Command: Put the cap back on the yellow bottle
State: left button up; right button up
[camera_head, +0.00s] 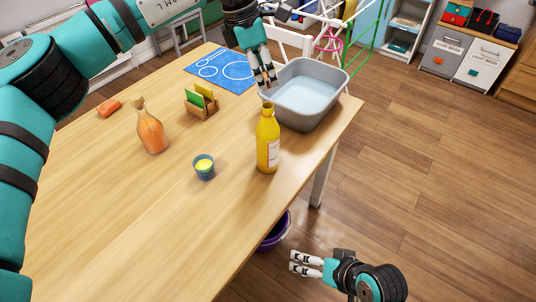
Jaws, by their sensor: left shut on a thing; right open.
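The yellow bottle (268,145) stands upright on the wooden table near its right edge, with a pale label on its side. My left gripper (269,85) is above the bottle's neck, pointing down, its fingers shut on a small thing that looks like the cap. The fingers hide most of the cap, and I cannot tell whether it touches the bottle's mouth. My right gripper (292,262) is open and empty, low at the bottom of the view, off the table's right edge.
A grey basin (338,88) stands close behind the bottle. A small blue cup (204,174), an orange bottle (151,133), a wooden holder with sponges (201,103), an orange block (109,108) and a blue mat (222,70) are on the table. Its front is clear.

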jog(key=w+a+r+m+t+y, duration=0.4)
jog(key=w+a+r+m+y, duration=0.15)
jog(key=a, duration=0.45)
jog(key=m+t+h, duration=0.6)
jog(key=m+t, duration=0.2)
jog(key=m, duration=1.9)
send_near(267, 146)
jog(key=f, duration=0.1)
jog(key=w+f, duration=0.1)
jog(key=f, duration=0.1)
jog(key=shift+w+a+f, duration=0.15)
jog(key=shift+a+f, duration=0.05)
jog(key=shift+f, duration=0.1)
jog(key=shift+w+d+f+m+h, duration=0.15)
jog(key=shift+f+m+h, duration=0.15)
jog(key=shift+m+h, duration=0.25)
jog(key=w, duration=0.4)
jog(key=w+a, duration=0.1)
jog(key=w, duration=0.3)
jog(key=w+a, duration=0.1)
jog(key=w, duration=0.2)
jog(key=shift+w, duration=0.4)
